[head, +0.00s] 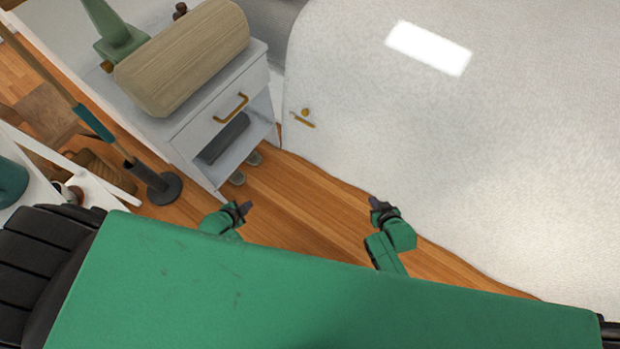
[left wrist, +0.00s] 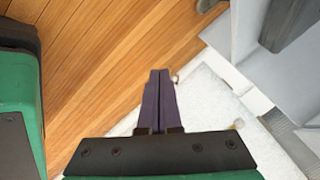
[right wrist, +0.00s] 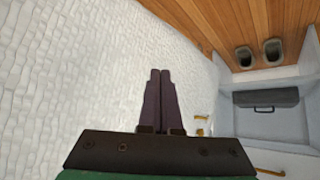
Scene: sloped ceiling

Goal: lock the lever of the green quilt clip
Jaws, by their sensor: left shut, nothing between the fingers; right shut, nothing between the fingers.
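A small gold-coloured fitting (head: 304,122) with a round knob and a short bar sits at the left edge of the white quilt (head: 450,150). It may be the clip; it looks gold rather than green, and its lever position is too small to tell. In the right wrist view a small yellowish fitting (right wrist: 200,126) shows just right of the fingers. My left gripper (head: 241,211) is shut and empty over the floor, below and left of the fitting. My right gripper (head: 379,205) is shut and empty near the quilt's lower edge. Both are apart from the fitting.
A white nightstand (head: 225,135) with a gold drawer handle (head: 231,108) stands left of the bed, bearing a wooden cylinder (head: 182,58) and a green lamp-like object (head: 115,36). Grey slippers (head: 237,177) lie by it. A dark round stand base (head: 160,190) is further left. Wooden floor (head: 300,205) is clear between.

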